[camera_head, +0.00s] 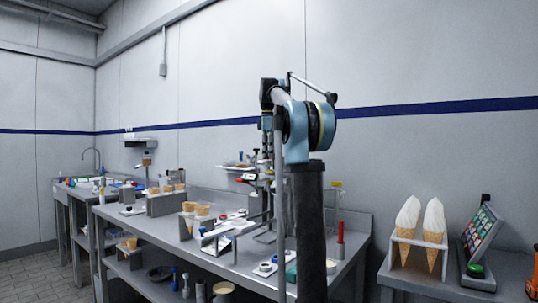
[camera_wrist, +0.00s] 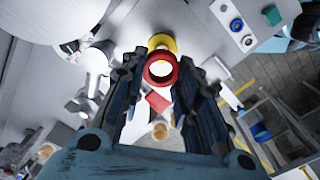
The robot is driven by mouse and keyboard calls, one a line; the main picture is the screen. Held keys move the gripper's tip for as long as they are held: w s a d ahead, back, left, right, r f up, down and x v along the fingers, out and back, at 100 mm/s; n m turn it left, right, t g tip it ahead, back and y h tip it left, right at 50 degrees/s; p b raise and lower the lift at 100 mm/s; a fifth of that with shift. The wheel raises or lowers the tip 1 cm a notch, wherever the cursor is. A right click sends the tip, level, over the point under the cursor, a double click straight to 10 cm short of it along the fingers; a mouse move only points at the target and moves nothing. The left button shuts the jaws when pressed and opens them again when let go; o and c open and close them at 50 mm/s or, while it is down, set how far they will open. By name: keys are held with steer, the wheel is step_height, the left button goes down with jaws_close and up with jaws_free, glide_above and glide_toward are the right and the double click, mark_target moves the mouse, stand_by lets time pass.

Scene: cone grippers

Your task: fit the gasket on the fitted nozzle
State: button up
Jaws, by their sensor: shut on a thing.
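In the wrist view my gripper (camera_wrist: 160,72) has its two dark fingers on either side of a red ring, which looks like the gasket (camera_wrist: 147,75). The fingers are closed on its sides and hold it at their tips. A yellow round part (camera_wrist: 162,40), perhaps the fitted nozzle, shows just beyond the red ring. It overlaps the ring in the picture; whether they touch I cannot tell. The ring's centre is bright. In the head view my arm stands in front of the bench, and I cannot make out the gasket or the nozzle there.
A long grey bench (camera_head: 155,232) carries cones in holders and small parts. At right a rack (camera_head: 420,241) holds two filled cones beside a tilted screen (camera_head: 480,237) and a green button (camera_head: 475,270). In the wrist view a white panel (camera_wrist: 232,14) with coloured buttons lies at upper right.

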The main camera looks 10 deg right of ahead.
steer(key=shift+f, duration=1.5)
steer(key=shift+s+d+f, duration=0.1)
steer(key=shift+f, duration=0.8)
steer(key=o, duration=0.8)
steer(key=shift+c, duration=0.2)
step_height(320, 180, up, 12)
stand_by(0.5)
steer(key=shift+f, duration=0.15)
